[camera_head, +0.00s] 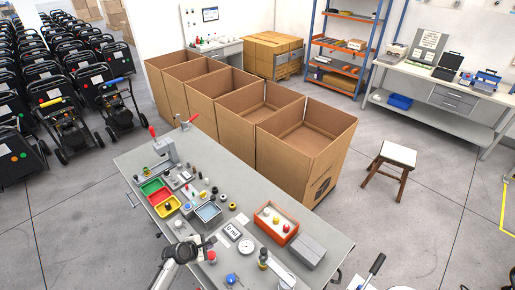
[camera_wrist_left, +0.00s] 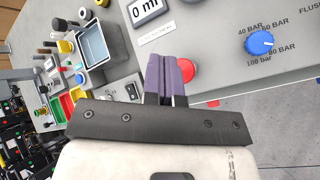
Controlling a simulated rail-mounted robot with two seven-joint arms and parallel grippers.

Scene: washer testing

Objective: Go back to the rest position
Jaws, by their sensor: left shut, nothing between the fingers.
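My left gripper (camera_head: 208,243) is over the near left part of the grey test bench (camera_head: 85,235), its arm coming in from the bottom. In the left wrist view its purple fingers (camera_wrist_left: 167,76) are pressed together and empty. A red button (camera_wrist_left: 187,70) shows right beside the fingertips; I cannot tell whether they touch it. The same red button (camera_head: 212,256) shows beside the gripper in the head view. My right gripper is in neither view.
A blue pressure knob (camera_wrist_left: 259,43), a display (camera_wrist_left: 146,10) and a grey bin (camera_wrist_left: 95,44) are near the fingers. An orange box (camera_head: 277,223) stands on the bench. Tall cardboard boxes (camera_head: 300,150) line its far side. A stool (camera_head: 392,168) stands on open floor at right.

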